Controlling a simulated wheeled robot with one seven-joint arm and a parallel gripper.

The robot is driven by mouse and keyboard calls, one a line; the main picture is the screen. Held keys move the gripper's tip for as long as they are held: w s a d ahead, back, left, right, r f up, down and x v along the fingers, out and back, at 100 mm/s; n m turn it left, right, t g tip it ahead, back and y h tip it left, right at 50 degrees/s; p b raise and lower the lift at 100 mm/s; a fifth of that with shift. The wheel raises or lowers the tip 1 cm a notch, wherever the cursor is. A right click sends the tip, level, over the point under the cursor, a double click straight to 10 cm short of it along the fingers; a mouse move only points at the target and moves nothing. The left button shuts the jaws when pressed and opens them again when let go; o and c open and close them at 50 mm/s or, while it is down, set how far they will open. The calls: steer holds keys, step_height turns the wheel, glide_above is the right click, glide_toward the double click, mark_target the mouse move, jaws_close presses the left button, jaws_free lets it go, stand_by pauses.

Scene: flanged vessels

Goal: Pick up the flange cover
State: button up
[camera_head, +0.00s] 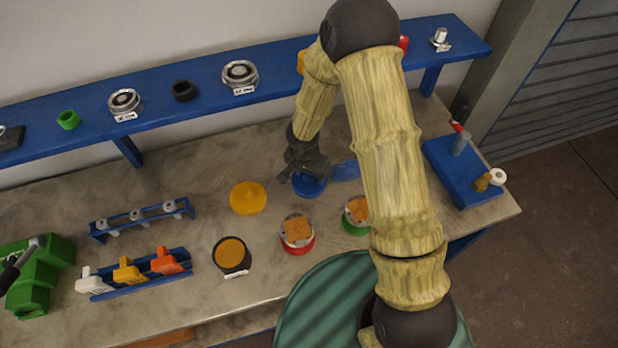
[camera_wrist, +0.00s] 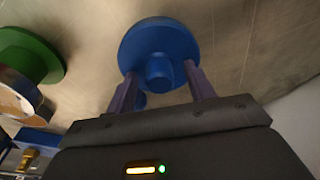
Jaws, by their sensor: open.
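A blue round cover (camera_head: 309,187) lies on the workbench under my gripper. In the wrist view the blue cover (camera_wrist: 140,38) shows as a disc with a raised central knob. A yellow round cover (camera_head: 248,198) lies on the bench to its left. My gripper (camera_head: 305,177) is open and points down over the blue cover. In the wrist view, the two fingers of my gripper (camera_wrist: 160,72) stand on either side of the knob, with gaps visible. I cannot tell how far the fingertips are above the disc. My gripper partly hides the blue cover in the head view.
Flanged vessels with red (camera_head: 298,248) and green (camera_head: 356,229) bases and a dark vessel (camera_head: 231,257) stand nearer. A blue piece (camera_head: 345,171) lies right of the gripper. A blue shelf (camera_head: 205,78) runs behind; a blue stand (camera_head: 455,180) is at right.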

stand_by(0.3)
steer(key=c, duration=1.1)
steer(key=shift+o, duration=0.2)
step_height(320, 180, up, 10)
steer(key=shift+r, duration=0.1)
